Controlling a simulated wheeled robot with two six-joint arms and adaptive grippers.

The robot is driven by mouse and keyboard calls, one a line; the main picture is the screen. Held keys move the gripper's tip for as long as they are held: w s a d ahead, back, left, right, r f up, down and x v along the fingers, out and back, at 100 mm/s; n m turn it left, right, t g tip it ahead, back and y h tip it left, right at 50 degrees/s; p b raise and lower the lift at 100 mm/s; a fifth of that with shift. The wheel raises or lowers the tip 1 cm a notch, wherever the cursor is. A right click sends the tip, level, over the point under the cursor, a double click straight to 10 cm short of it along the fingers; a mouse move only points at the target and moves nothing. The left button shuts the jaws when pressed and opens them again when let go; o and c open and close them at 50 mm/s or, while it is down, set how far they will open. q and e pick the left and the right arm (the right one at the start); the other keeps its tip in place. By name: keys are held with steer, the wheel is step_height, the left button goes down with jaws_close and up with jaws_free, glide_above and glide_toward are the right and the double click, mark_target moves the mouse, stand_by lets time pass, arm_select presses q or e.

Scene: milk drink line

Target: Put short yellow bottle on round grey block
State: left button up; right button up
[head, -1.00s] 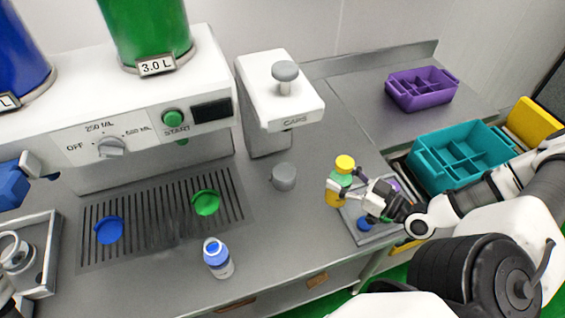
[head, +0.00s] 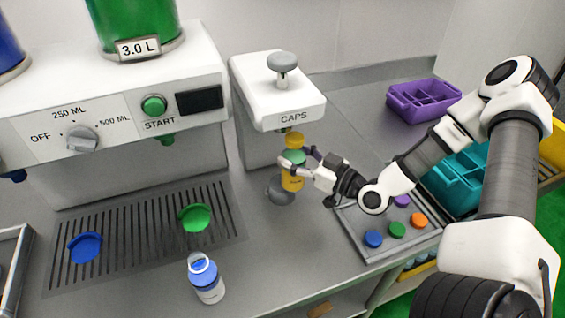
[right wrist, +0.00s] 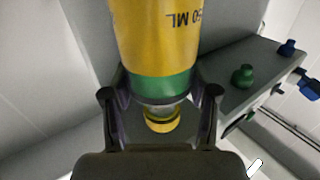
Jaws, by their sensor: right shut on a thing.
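The short yellow bottle (head: 291,180) has a green band and a yellow cap. My right gripper (head: 298,159) is shut on it around the green band and holds it upright. The bottle's base overlaps the round grey block (head: 277,192) in the head view; I cannot tell whether it touches. The block stands on the counter under the caps machine's front. In the right wrist view the yellow bottle (right wrist: 155,40) appears upside down between the fingers, its cap toward the palm side. My left gripper is out of view.
The white caps machine (head: 275,95) overhangs close behind the bottle. A tray (head: 375,250) with coloured caps lies to the right, beyond it a teal crate (head: 455,190) and a purple crate (head: 425,103).

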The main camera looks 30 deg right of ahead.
steer(key=shift+w+a, duration=0.15)
steer(key=shift+w, duration=0.35)
steer(key=shift+w+a+f+b, duration=0.25)
steer(key=shift+w+f, duration=0.1)
steer(key=shift+w, duration=0.25)
steer(key=shift+w+a+f+b, duration=0.1)
steer(key=shift+w+f+b, duration=0.1)
steer(key=shift+w+f, duration=0.3)
steer(key=shift+r, duration=0.15)
steer(key=shift+w, duration=0.1)
steer(key=o, duration=1.4)
steer(key=shift+a, duration=0.1)
